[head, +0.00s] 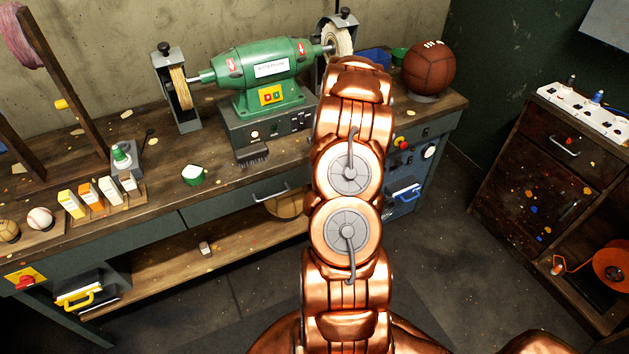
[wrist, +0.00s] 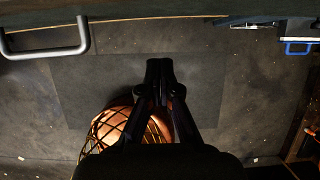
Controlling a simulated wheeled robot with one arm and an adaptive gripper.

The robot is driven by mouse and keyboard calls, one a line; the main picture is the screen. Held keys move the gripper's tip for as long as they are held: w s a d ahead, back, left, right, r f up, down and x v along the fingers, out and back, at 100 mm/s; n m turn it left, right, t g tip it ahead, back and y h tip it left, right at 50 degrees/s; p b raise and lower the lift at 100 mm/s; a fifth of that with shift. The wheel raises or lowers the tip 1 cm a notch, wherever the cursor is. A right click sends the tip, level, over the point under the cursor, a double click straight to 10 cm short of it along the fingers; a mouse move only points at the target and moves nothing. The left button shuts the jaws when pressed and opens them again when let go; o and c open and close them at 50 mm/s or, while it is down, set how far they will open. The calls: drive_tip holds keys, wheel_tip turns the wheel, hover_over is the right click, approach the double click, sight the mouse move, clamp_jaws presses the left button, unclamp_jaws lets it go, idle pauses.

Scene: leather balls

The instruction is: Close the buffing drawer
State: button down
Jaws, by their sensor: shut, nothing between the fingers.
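A grey-green drawer front (head: 225,209) with a metal bar handle (head: 270,196) sits under the benchtop, below the green buffing machine (head: 268,72). I take it for the buffing drawer. How far it stands out is unclear, as my arm covers its right part. In the wrist view its handle (wrist: 45,48) is at the upper left and its front (wrist: 150,8) runs along the top edge. My gripper (wrist: 160,66) is shut and empty, right of the handle and apart from it. In the head view my gripper is hidden behind my arm.
The wooden bench (head: 165,160) carries a brown ball (head: 429,68), a baseball (head: 40,218) and small boxes. A blue handle (head: 404,194) is on the bench's right side. A lower shelf (head: 165,268) runs beneath. A cabinet (head: 535,165) stands at right. The floor between is clear.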

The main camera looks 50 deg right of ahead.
drive_tip(key=b+v, duration=0.1)
drive_tip(key=v, duration=0.6)
drive_tip(key=shift+r, duration=0.25)
drive_tip(key=shift+s, duration=0.1)
